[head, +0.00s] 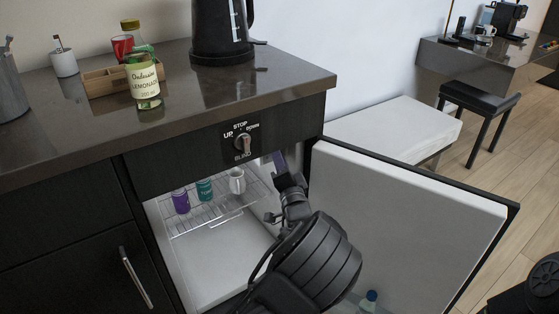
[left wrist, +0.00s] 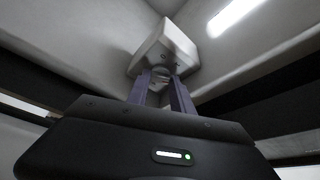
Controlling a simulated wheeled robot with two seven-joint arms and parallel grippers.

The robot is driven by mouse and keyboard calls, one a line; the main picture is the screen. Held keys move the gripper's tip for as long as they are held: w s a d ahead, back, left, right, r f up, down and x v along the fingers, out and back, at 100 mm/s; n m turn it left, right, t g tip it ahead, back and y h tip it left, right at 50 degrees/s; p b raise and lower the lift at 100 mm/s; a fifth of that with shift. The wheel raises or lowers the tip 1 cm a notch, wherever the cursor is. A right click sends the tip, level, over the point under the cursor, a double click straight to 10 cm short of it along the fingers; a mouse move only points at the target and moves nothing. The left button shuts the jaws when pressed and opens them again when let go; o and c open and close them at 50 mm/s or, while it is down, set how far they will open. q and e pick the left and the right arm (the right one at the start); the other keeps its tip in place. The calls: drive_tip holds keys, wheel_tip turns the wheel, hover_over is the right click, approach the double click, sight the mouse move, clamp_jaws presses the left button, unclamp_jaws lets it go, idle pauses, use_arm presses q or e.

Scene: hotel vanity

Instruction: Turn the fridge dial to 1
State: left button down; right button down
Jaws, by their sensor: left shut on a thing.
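The fridge (head: 215,262) under the counter stands open, its white-lined door (head: 410,205) swung out to the right. My left arm reaches into the upper right of its interior, with the left gripper (head: 281,163) partly hidden under the counter front. In the left wrist view, a white housing (left wrist: 165,45) sits in the upper inner corner of the fridge. The small grey fridge dial (left wrist: 161,71) is on its underside, between the purple fingers of my left gripper (left wrist: 163,82), which is shut on it. The dial's markings cannot be read. My right gripper is not in view.
A wire shelf (head: 218,205) inside holds a purple can (head: 181,201), a teal can (head: 205,190) and a white mug (head: 237,181). A separate blind knob (head: 243,143) is on the counter front. A kettle (head: 221,30) and a lemonade bottle (head: 142,82) stand above.

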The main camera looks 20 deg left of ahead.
use_arm(q)
drive_tip(key=n+y+b, duration=0.1)
drive_tip(key=n, duration=0.1)
drive_tip(key=shift+f+n, duration=0.1)
drive_tip(key=shift+n, duration=0.3)
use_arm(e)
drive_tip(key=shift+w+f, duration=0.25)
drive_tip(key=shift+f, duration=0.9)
use_arm(q)
drive_tip(key=c, duration=1.4)
unclamp_jaws()
drive_tip(key=shift+d, duration=0.15)
